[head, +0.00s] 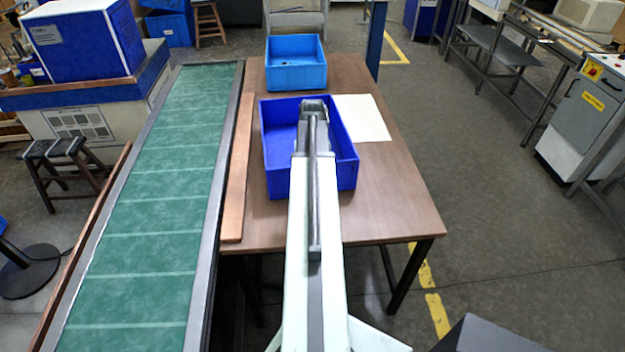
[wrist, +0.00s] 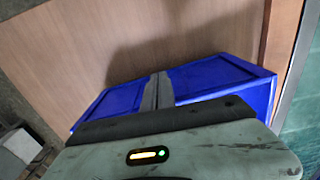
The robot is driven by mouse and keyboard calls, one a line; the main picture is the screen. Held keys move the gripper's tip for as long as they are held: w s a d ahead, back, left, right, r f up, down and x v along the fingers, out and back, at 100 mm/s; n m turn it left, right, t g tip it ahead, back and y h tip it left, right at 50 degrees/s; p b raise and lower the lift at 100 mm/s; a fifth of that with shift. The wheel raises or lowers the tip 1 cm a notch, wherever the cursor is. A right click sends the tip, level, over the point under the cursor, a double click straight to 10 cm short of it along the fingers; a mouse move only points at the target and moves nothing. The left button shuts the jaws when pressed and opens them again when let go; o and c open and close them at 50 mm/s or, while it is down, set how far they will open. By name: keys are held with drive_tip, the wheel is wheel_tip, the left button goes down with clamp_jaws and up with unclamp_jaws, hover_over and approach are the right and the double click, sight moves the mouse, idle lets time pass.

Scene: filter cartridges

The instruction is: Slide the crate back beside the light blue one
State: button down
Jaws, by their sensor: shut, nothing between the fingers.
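The dark blue crate (head: 346,166) stands on the brown table, nearer to me than the light blue crate (head: 296,74), with a strip of bare table between them. My arm reaches over the dark blue crate from the near side. My gripper (head: 314,108) is at the crate's far side, and the arm hides much of the crate's inside. In the wrist view the dark blue crate (wrist: 225,78) shows behind the wrist housing, with my shut, empty gripper (wrist: 158,90) over it. I cannot tell whether the fingers touch a crate wall.
A white sheet (head: 363,118) lies on the table right of the dark blue crate. A wooden strip (head: 238,170) runs along the table's left edge, beside the green conveyor (head: 160,190). The table's right and near right areas are bare.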

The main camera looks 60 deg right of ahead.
drive_tip(key=shift+w+d+r, duration=0.1)
drive_tip(key=shift+w+d, duration=0.3)
drive_tip(key=shift+d, duration=0.1)
drive_tip(key=w+d, duration=0.9)
drive_tip(key=d, duration=0.3)
drive_tip(key=shift+d, duration=0.3)
drive_tip(key=s+a, duration=0.2)
drive_tip(key=a, duration=0.2)
wheel_tip(320, 180, up, 10)
drive_tip(key=p, duration=1)
drive_tip(key=shift+s+d, duration=0.2)
drive_tip(key=shift+d, duration=0.15)
